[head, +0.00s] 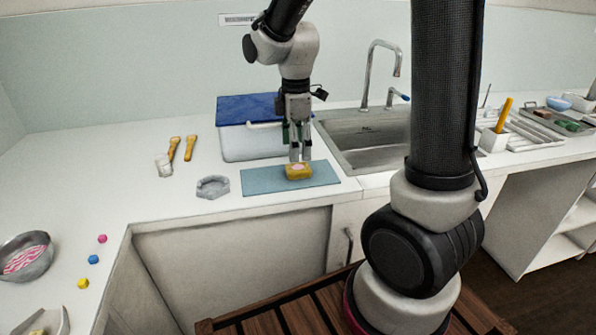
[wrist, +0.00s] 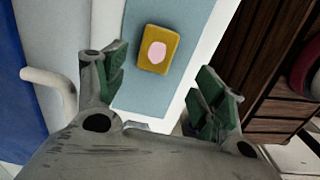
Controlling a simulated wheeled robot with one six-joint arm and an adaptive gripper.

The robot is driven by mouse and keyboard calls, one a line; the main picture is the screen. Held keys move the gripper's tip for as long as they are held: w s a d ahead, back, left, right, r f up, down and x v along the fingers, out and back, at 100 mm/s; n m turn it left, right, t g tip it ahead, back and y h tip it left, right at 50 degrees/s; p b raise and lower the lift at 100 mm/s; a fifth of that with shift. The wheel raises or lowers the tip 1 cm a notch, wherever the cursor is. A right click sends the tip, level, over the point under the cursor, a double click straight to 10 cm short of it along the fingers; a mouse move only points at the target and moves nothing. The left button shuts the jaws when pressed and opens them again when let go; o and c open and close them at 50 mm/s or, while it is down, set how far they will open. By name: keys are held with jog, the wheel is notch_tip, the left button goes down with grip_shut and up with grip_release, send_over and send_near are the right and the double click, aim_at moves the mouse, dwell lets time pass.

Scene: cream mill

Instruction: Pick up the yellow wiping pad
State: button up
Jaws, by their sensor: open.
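The yellow wiping pad (head: 298,172) lies on a blue-grey mat (head: 262,181) on the white counter, left of the sink. It is a small yellow block with a pale pink spot on top, and it also shows in the wrist view (wrist: 158,49). My gripper (head: 300,155) points down just above the pad in the head view. In the wrist view its green-padded fingers (wrist: 160,98) are spread apart, with nothing between them. The pad appears beyond the fingertips, roughly midway between them.
A white bin with a blue lid (head: 248,109) stands right behind the mat. The sink (head: 362,135) with its tap lies to the right. A grey ring-shaped dish (head: 213,187) and yellow-handled tools (head: 174,149) lie to the left. A metal bowl (head: 27,257) stands far left.

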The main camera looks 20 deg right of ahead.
aim_at(297, 167)
jog(key=f, duration=0.6)
jog(key=shift+w+d+f, duration=0.2)
jog(key=shift+w+d, duration=0.05)
jog(key=shift+w, duration=0.05)
jog(key=c, duration=0.8)
